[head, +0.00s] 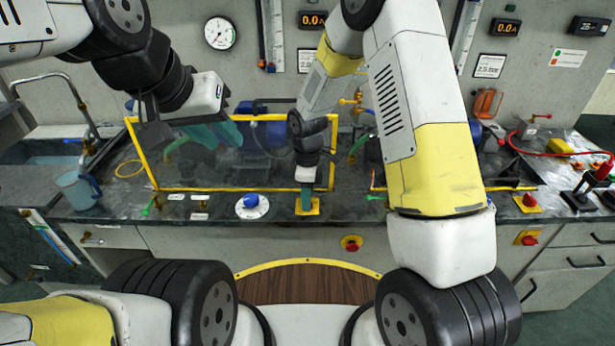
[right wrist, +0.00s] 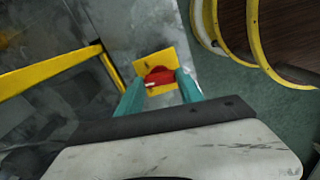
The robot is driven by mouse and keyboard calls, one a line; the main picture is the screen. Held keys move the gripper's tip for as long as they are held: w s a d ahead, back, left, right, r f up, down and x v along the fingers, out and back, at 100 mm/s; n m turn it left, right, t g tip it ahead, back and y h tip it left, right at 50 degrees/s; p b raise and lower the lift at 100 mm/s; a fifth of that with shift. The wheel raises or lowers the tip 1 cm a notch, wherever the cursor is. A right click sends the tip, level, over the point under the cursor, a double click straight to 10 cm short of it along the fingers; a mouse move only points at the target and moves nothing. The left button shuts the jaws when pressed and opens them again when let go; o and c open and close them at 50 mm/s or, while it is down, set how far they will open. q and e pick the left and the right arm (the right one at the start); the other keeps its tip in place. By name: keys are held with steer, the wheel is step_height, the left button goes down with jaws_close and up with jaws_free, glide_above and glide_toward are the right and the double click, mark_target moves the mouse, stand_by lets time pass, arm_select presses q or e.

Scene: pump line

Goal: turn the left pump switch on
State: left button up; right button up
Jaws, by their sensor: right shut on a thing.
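The left pump switch is a red knob (right wrist: 160,74) on a square yellow plate (head: 312,208) at the front of the counter. In the right wrist view its white mark points left. My right gripper (head: 305,200) points down at it, with its teal fingers (right wrist: 160,88) on either side of the knob, shut on it. In the head view the gripper hides the knob. My left gripper (head: 217,135) is up at the left, above the counter by the clear panel, its teal fingers apart and nothing seen between them.
A yellow-framed clear panel (head: 146,160) stands just behind the switch. A blue knob on a white dial (head: 251,205) is left of it. Another red switch on a yellow plate (head: 528,201) is far right. A blue jug (head: 75,190) stands by the sink.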

steer(key=m, duration=1.2)
steer(key=shift+m, duration=2.1)
steer(key=o, duration=1.4)
steer(key=shift+r, duration=3.95)
